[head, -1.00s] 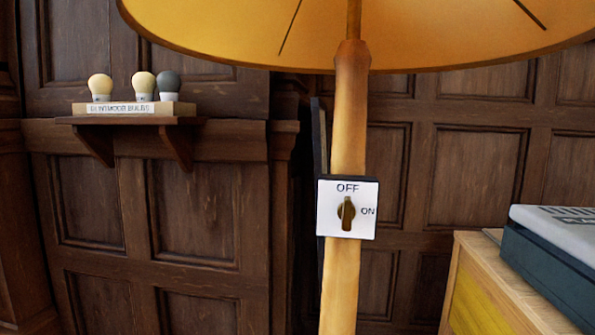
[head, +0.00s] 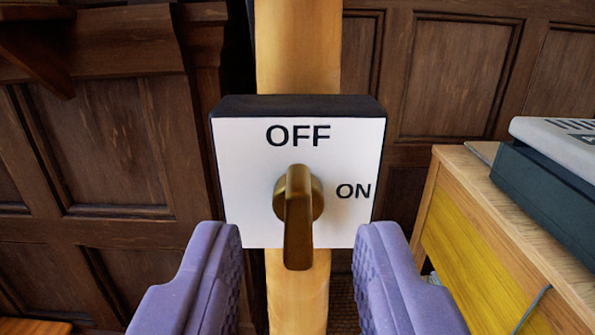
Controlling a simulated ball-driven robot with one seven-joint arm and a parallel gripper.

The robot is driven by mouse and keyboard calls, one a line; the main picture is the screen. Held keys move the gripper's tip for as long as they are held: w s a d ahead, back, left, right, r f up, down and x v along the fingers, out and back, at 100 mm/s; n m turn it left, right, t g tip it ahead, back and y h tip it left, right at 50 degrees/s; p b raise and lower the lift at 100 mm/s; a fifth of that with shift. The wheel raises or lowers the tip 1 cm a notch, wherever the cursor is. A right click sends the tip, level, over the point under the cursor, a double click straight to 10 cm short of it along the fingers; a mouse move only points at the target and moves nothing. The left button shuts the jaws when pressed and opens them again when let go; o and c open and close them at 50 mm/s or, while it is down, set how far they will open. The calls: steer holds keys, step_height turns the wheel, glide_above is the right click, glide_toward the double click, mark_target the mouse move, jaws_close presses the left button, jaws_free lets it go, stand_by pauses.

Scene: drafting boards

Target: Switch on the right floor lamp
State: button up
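The floor lamp's wooden post (head: 298,45) runs up the middle of the head view; its shade is out of the frame. A white switch plate (head: 240,165) with a dark edge is fixed to the post, with OFF printed at the top and ON at the right. Its brass knob (head: 298,215) stands vertical, in line with OFF and not turned toward ON. My gripper (head: 298,245) is open, its purple fingers to the left and right of the knob at the plate's lower edge. Gaps show between both fingers and the knob.
A wooden cabinet (head: 480,215) with a yellow side stands at the right, with a dark case (head: 550,185) with a grey top on it. Dark panelled wall (head: 100,150) lies behind the post. Part of a wall shelf (head: 35,45) shows at the upper left.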

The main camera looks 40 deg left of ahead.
steer(key=shift+x, duration=1)
jaws_close()
steer(key=shift+r, duration=0.1)
steer(key=m+p, duration=0.3)
steer(key=p, duration=0.1)
steer(key=shift+d+r+m, duration=0.1)
steer(key=shift+m, duration=0.3)
steer(key=m+p, duration=0.3)
steer(key=m, duration=0.1)
steer(key=shift+d+m, duration=0.1)
steer(key=shift+m, duration=0.2)
steer(key=m+p, duration=0.1)
steer(key=m, duration=0.2)
steer(key=m+p, duration=0.1)
steer(key=m, duration=0.2)
steer(key=f+m+p, duration=0.1)
steer(key=m+p, duration=0.1)
steer(key=m, duration=0.1)
steer(key=shift+w+d, duration=0.1)
steer(key=shift+m, duration=0.4)
